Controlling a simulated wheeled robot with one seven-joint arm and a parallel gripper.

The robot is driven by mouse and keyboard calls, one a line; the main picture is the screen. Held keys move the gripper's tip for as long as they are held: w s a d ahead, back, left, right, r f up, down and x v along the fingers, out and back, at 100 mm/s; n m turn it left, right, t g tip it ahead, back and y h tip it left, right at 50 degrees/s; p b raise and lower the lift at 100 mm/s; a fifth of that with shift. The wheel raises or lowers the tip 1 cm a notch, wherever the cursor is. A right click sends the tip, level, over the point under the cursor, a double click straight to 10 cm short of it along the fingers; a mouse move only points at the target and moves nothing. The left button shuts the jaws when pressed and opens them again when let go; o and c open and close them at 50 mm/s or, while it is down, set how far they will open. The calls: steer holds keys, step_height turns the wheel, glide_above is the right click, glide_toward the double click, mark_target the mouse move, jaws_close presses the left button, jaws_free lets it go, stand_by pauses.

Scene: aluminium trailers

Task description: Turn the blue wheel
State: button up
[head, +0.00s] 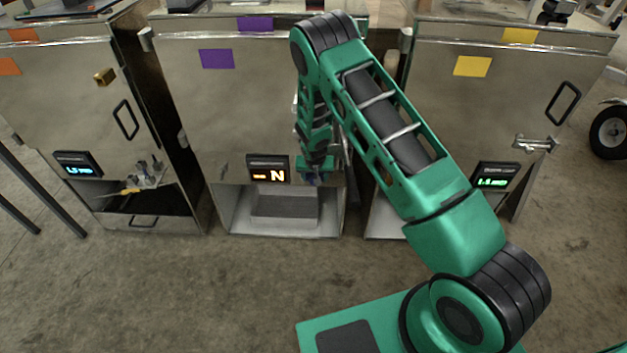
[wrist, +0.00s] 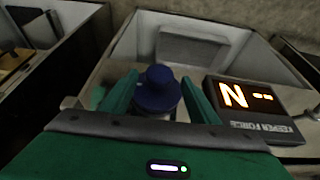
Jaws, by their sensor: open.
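The blue wheel (wrist: 158,88) is a small round knob with a wider rim. In the wrist view it sits between the two green fingers of my gripper (wrist: 160,100). The fingers are open, one on each side of the wheel. I cannot tell whether they touch it. In the head view my gripper (head: 316,168) points down at the front of the middle trailer (head: 260,95), and only a small bit of blue shows beneath it. The display (head: 268,169) beside the wheel reads dashes and N; it also shows in the wrist view (wrist: 250,105).
An open compartment (head: 228,215) with a grey block (head: 285,205) lies below the wheel. A left trailer (head: 60,75) has an open drawer holding small tools. A right trailer (head: 480,100) stands close by. The floor (head: 150,290) in front is clear.

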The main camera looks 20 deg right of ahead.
steer(key=shift+x, duration=0.75)
